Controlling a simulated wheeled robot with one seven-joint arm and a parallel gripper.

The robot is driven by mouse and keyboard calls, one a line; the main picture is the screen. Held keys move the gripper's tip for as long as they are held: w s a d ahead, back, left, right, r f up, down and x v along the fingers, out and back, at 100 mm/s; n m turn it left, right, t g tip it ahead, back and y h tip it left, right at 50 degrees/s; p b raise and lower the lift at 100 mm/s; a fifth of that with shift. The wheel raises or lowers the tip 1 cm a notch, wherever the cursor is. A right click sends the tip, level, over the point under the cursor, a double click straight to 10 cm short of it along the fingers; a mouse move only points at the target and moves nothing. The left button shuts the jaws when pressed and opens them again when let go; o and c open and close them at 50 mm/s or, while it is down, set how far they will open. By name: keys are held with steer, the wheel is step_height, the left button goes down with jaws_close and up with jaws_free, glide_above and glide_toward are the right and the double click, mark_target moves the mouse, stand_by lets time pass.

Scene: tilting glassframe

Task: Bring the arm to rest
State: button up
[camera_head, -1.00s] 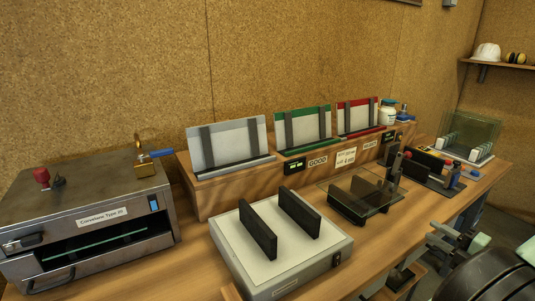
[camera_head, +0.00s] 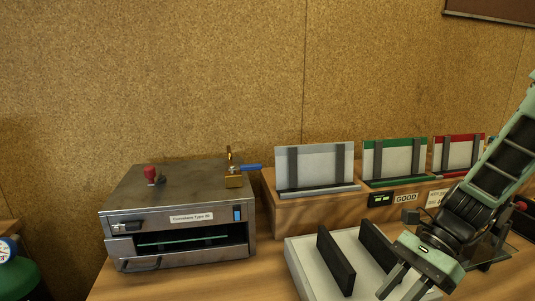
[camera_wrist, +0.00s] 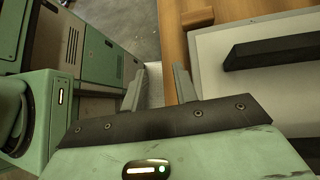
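My gripper (camera_head: 398,290) hangs at the lower right of the head view, fingers pointing down, over the front right of the white platform (camera_head: 300,268). The arm reaches in from the right edge. In the wrist view my gripper (camera_wrist: 160,76) has its two grey fingers apart with nothing between them. The wooden bench edge (camera_wrist: 174,45) and the platform's corner lie to their right, and the floor shows between and beyond them.
A metal oven (camera_head: 180,215) with a glass pane (camera_head: 180,240) in its slot stands left. A grey rack (camera_head: 315,167), a green rack (camera_head: 396,157) and a red rack (camera_head: 460,152) line the back shelf. Two black bars (camera_head: 335,262) rise from the platform, close to my gripper.

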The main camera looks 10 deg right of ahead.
steer(key=s+a+r+n+t+h, duration=0.1)
steer(key=s+a+n+h, duration=0.3)
steer(key=n, duration=0.8)
steer(key=s+a+r+n+t+h, duration=0.2)
steer(key=s+a+r+n+h, duration=0.2)
steer(key=a+n, duration=0.5)
steer(key=s+n, duration=0.2)
steer(key=n, duration=0.1)
steer(key=shift+s+a+r+n+h, duration=0.15)
steer(key=shift+s+r+n+h, duration=0.05)
steer(key=shift+s+n+h, duration=0.1)
